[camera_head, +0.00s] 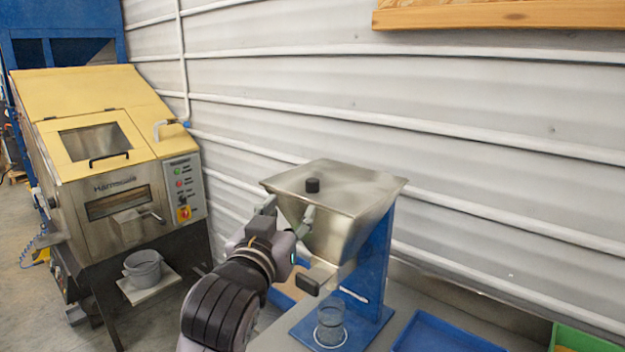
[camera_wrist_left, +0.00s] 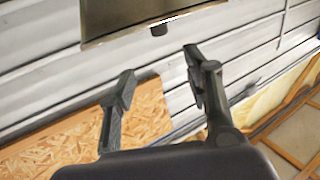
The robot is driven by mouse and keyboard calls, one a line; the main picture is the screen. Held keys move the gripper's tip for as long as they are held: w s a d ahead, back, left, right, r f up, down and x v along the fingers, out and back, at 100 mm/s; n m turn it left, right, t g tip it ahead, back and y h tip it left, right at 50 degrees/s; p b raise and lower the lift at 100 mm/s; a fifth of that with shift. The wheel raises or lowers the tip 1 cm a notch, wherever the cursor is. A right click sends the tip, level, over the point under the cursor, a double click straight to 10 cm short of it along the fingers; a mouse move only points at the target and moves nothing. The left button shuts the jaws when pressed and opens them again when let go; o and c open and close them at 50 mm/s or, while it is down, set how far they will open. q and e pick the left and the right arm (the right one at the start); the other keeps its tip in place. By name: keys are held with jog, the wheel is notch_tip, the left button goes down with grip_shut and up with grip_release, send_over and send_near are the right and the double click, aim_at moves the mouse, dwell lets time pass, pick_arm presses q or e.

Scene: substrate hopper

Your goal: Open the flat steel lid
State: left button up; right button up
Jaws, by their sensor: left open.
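The flat steel lid (camera_head: 352,180) lies flat on top of the steel hopper (camera_head: 333,228) and looks shut. A short black knob (camera_head: 312,185) stands on it, towards its left end. The dark knob also shows below the steel edge in the left wrist view (camera_wrist_left: 159,30). My left gripper (camera_head: 287,211) is open and empty, its fingers pointing up beside the hopper's front left corner. In the left wrist view the gripper (camera_wrist_left: 160,80) has its fingers wide apart, with the knob beyond their tips. My right gripper is not in view.
A blue stand (camera_head: 372,262) holds the hopper on a grey bench. A clear beaker (camera_head: 330,322) stands below the spout. A blue tray (camera_head: 440,335) and green bin (camera_head: 582,338) lie right. A yellow-lidded machine (camera_head: 100,150) stands left. The corrugated wall is close behind.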

aim_at(311, 182)
pick_arm(q)
jog(key=w+d+p, duration=0.1)
jog(key=w+p, duration=0.1)
jog(key=w, duration=0.3)
jog(key=w+p, duration=0.2)
jog(key=w, duration=0.3)
jog(key=w+d+p, duration=0.1)
jog(key=w, duration=0.4)
jog(key=shift+d+p, duration=0.35)
jog(key=shift+p, duration=0.05)
jog(key=shift+w+d+f, duration=0.1)
jog(key=shift+w+d, duration=0.05)
jog(key=shift+w, duration=0.6)
jog(key=shift+c, duration=0.3)
grip_shut()
